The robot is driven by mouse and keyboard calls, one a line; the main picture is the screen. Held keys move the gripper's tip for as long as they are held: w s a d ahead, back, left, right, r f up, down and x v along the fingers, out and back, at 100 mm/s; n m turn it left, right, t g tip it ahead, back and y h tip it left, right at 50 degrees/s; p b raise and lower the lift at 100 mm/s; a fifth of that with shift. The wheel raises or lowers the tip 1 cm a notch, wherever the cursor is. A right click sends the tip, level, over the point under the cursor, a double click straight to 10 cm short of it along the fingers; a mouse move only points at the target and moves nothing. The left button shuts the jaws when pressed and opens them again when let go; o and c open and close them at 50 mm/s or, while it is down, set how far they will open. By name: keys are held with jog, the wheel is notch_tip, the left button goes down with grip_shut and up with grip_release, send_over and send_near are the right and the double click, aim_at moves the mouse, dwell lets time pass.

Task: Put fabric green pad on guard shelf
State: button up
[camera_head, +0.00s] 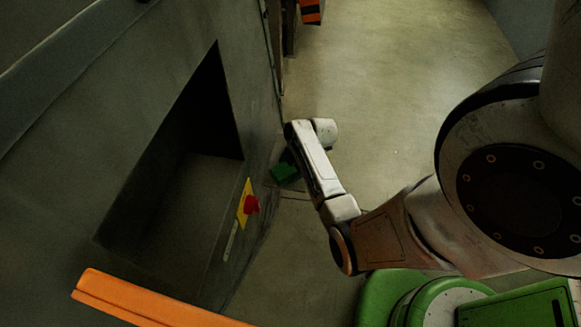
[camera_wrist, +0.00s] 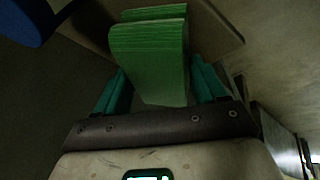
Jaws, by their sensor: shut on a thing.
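The fabric green pad (camera_wrist: 150,55) is a ribbed green block in the wrist view. It sits between the two teal fingers of my gripper (camera_wrist: 161,84), which is shut on it. In the head view the pad (camera_head: 284,173) shows as a small dark green patch beside the machine's right edge, partly hidden by my arm. A tan flat panel (camera_wrist: 213,28) lies behind the pad in the wrist view; I cannot tell if they touch. The dark recess (camera_head: 190,200) in the machine has a flat ledge inside. I cannot tell which surface is the guard shelf.
A grey machine wall (camera_head: 60,140) fills the left. A red emergency button (camera_head: 251,204) on a yellow plate projects near the pad. An orange bar (camera_head: 150,300) crosses the lower left. The floor (camera_head: 390,110) beyond my arm is clear.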

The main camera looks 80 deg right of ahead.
jog(key=o, duration=1)
jog(key=shift+o, duration=0.2)
jog(key=a+v, duration=0.1)
jog(key=v, duration=1.1)
jog(key=a+r+m+g, duration=0.1)
jog(key=a+m, duration=0.4)
jog(key=a, duration=0.8)
jog(key=s+a+r+m+g, duration=0.1)
jog(key=a+m, duration=0.4)
jog(key=a, duration=0.9)
jog(key=shift+s+a+r+m+g+h+p, duration=0.25)
jog(key=shift+r+g+h+p, duration=0.3)
jog(key=shift+g, duration=0.35)
jog(key=shift+d, duration=0.1)
